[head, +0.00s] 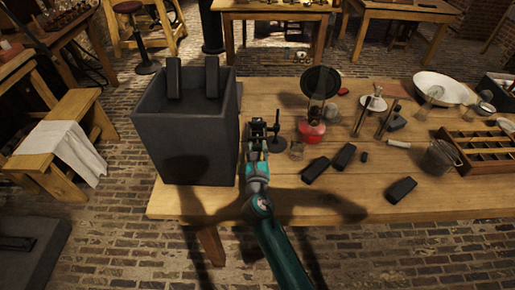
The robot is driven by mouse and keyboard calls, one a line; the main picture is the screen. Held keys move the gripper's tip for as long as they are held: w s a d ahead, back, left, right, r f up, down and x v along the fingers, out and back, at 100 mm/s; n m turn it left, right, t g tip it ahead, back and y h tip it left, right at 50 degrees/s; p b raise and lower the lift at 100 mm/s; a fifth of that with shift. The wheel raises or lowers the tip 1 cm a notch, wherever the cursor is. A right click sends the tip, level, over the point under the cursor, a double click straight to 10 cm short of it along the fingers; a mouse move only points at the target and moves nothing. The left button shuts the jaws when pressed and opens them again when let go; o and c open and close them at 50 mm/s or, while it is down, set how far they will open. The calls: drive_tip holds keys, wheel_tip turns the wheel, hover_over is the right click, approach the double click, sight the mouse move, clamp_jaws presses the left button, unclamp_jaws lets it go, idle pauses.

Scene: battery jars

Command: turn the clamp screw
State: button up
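My gripper (259,127) is above the front left part of the wooden table (300,205), just right of the large dark grey jar (187,140). It is small and seen from behind, so I cannot tell whether its fingers are apart or closed on something. A small dark upright piece with a round foot (277,143) stands close to its right side. I cannot tell whether that piece carries the clamp screw, and I cannot make out a screw elsewhere. Two dark upright bars (174,78) (212,78) stick up at the jar's far rim.
A red-based lamp (312,132) with a dark disc and a small glass (297,150) stand to the right. Several dark blocks (401,190) lie on the table. A wire basket (441,156), a white bowl (444,88) and a compartment tray (480,148) are farther right.

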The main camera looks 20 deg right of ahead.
clamp_jaws()
drive_tip(key=shift+m, duration=0.3)
drive_tip(key=m, duration=1.2)
drive_tip(key=shift+a, duration=0.1)
drive_tip(key=m, duration=0.4)
drive_tip(key=shift+r, duration=0.1)
drive_tip(key=m, duration=0.3)
drive_tip(key=shift+m, duration=0.3)
drive_tip(key=m, duration=0.6)
drive_tip(key=shift+m, duration=0.3)
